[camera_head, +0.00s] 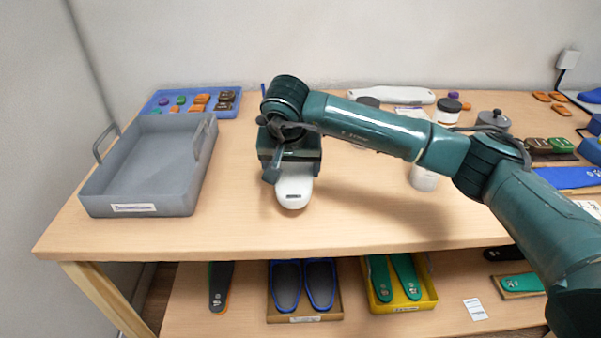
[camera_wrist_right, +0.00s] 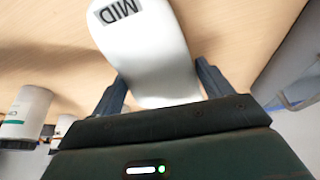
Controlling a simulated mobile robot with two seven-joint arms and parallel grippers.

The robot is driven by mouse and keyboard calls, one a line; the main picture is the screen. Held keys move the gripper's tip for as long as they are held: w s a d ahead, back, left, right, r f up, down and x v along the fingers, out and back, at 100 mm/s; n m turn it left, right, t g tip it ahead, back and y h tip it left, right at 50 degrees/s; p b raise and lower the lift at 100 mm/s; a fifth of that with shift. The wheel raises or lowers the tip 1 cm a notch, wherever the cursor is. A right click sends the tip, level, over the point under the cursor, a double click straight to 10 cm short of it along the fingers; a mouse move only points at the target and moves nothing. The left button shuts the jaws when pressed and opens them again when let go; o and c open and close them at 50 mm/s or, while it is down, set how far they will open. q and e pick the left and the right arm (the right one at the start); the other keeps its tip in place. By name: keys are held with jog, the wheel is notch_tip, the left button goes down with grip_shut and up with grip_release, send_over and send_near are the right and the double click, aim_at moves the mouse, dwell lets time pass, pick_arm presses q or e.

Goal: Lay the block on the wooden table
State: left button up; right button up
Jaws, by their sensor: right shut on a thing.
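The white block (camera_head: 294,188), rounded at its near end and with a dark label there, is over the middle of the wooden table (camera_head: 300,228). In the right wrist view the block (camera_wrist_right: 148,50) shows the label "MID". My right gripper (camera_head: 291,163) is shut on the block, with one finger on each side of it in the wrist view. The gripper hides the block's far part in the head view. I cannot tell whether the block touches the tabletop. My left gripper is not in view.
A grey tray (camera_head: 136,203) stands at the left, with a blue tray (camera_head: 225,113) of small pieces behind it. Jars and a white lidded container (camera_head: 424,180) stand right of the block. The table's front middle is clear. A lower shelf (camera_head: 240,318) holds insoles.

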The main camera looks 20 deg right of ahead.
jog(key=shift+w+f, duration=0.1)
jog(key=shift+f, duration=2)
jog(key=o, duration=0.8)
jog(key=shift+f, duration=0.25)
jog(key=o, duration=0.5)
jog(key=shift+r, duration=0.1)
jog(key=v, duration=1.2)
jog(key=shift+r, duration=0.1)
